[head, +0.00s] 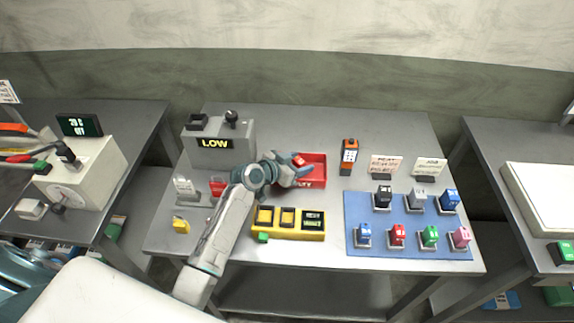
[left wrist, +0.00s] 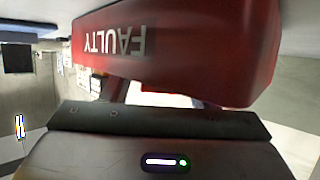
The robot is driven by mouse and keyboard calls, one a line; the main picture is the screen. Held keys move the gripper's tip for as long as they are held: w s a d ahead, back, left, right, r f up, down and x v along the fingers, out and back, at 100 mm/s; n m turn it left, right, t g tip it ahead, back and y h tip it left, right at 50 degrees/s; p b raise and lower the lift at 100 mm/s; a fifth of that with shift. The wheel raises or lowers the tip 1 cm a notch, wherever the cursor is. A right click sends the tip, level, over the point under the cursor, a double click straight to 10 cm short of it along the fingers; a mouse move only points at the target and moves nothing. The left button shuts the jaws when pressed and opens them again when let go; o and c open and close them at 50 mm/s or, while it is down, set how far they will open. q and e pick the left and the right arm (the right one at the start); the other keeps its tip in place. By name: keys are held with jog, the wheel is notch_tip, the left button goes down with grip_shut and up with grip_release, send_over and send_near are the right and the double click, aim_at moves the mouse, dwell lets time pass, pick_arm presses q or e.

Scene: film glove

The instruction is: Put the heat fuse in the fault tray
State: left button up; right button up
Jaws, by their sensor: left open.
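The red fault tray (head: 318,170) stands on the middle table, and its wall marked FAULTY fills the top of the left wrist view (left wrist: 190,50). My left gripper (head: 300,165) is open at the left part of the tray, and its fingers hide some of it. A small red block (head: 299,160) with a pale face shows by the fingertips. I cannot tell whether it lies in the tray or touches a finger, nor read a label that names it the heat fuse. My right gripper is not in view.
A blue mat (head: 352,207) with several coloured blocks lies at the right. A yellow box (head: 275,234) stands in front of the tray. A grey device reading LOW (head: 215,154) stands behind left; an orange-black meter (head: 349,157) stands right of the tray.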

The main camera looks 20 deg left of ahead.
pick_arm(q)
jog(key=b+v, duration=0.3)
jog(key=v, duration=0.7)
jog(key=shift+s+a, duration=0.2)
jog(key=shift+s, duration=0.1)
jog(key=shift+s+a+r, duration=0.2)
jog(key=shift+s+r, duration=0.15)
jog(key=shift+s, duration=0.1)
